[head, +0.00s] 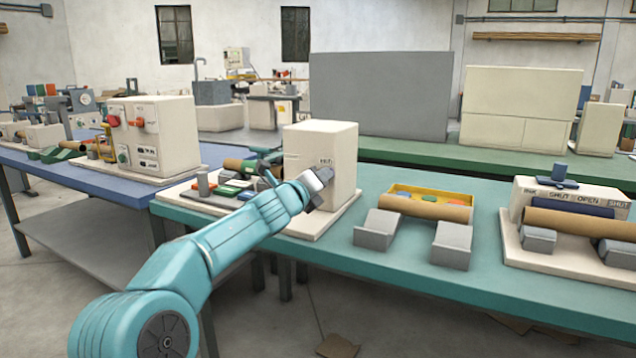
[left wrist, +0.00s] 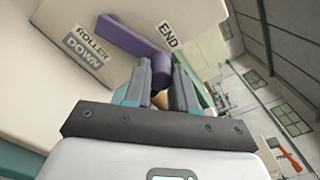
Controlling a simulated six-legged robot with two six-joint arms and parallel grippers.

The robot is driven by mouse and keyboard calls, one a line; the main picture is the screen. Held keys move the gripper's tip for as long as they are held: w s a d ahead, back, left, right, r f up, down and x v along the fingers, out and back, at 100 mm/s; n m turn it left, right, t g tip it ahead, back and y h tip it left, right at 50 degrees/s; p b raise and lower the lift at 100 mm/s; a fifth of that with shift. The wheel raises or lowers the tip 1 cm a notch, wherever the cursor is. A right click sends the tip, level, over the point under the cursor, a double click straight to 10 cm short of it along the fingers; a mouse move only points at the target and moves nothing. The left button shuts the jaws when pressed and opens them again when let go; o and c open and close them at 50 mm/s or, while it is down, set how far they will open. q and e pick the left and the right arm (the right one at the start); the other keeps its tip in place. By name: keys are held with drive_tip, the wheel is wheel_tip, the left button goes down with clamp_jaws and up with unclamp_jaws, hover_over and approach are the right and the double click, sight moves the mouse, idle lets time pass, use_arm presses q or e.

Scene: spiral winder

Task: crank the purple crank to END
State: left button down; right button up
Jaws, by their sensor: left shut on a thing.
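The purple crank (left wrist: 130,42) shows in the left wrist view on a cream machine face. Its arm slants down-right to a handle between my left gripper's fingers. My left gripper (left wrist: 162,78) is shut on that handle. The END label (left wrist: 168,34) is just above and right of the handle; a ROLLER DOWN label (left wrist: 89,47) is to the left. In the head view my left gripper (head: 322,180) is at the lower front of the cream box (head: 337,145); I cannot make out the crank there. My right gripper is not in view.
A yellow tray (head: 432,191) and a cardboard roll (head: 424,208) on grey blocks stand to the right on the teal table (head: 400,258). Further right is a SHUT/OPEN machine (head: 570,190). A cream switch box (head: 150,135) stands on the blue table to the left.

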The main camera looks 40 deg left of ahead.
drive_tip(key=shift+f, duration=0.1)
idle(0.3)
use_arm(q)
drive_tip(key=c, duration=0.9)
unclamp_jaws()
drive_tip(key=b+v, duration=0.3)
drive_tip(key=v, duration=1.3)
drive_tip(key=shift+s+d+b, duration=0.15)
drive_tip(key=shift+b, duration=0.15)
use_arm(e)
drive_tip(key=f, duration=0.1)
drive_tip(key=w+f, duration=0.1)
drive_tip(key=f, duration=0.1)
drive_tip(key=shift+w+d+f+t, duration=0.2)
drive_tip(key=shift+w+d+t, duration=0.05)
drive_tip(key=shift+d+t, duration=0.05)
